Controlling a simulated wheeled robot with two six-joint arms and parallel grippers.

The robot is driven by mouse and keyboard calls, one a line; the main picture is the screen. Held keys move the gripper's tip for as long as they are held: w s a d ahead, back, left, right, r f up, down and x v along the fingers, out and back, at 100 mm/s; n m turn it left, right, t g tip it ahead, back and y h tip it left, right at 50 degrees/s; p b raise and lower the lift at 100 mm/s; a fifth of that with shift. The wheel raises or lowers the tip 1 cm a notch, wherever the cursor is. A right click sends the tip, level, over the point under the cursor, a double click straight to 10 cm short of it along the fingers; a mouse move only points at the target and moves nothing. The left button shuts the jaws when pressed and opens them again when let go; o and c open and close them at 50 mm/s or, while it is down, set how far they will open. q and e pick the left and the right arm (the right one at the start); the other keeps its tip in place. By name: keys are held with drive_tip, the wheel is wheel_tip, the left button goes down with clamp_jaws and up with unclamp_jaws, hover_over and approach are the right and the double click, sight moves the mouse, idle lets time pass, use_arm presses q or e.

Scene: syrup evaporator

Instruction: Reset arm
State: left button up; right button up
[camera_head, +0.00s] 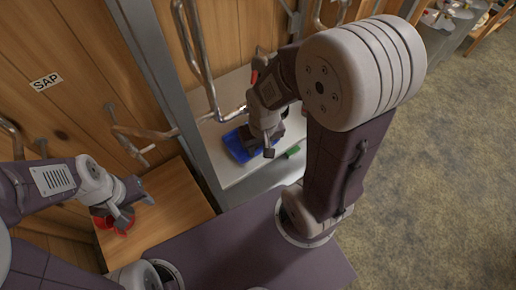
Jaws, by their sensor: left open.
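My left gripper (130,208) is open at the left, over the small wooden table. A red round object (106,222), perhaps a cup, sits right beneath it, partly hidden by the fingers. I cannot tell whether they touch. My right gripper (264,149) hangs over the blue tray (234,147) on the pale shelf, pointing down. My own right arm hides part of that area, and the view does not show whether its jaws are open or shut.
The wooden table (168,213) stands at the left by the plank wall. A grey metal post (160,75) and bent pipes (197,55) rise between the arms. A small green block (292,151) lies on the shelf (237,177). Open floor (440,180) is at the right.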

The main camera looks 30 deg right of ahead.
drive_tip(key=shift+s+a+n, duration=0.3)
drive_tip(key=shift+s+n, duration=0.05)
drive_tip(key=shift+n, duration=0.05)
wheel_tip(320, 180, down, 11)
drive_tip(key=b, duration=1.1)
drive_tip(key=shift+f, duration=0.1)
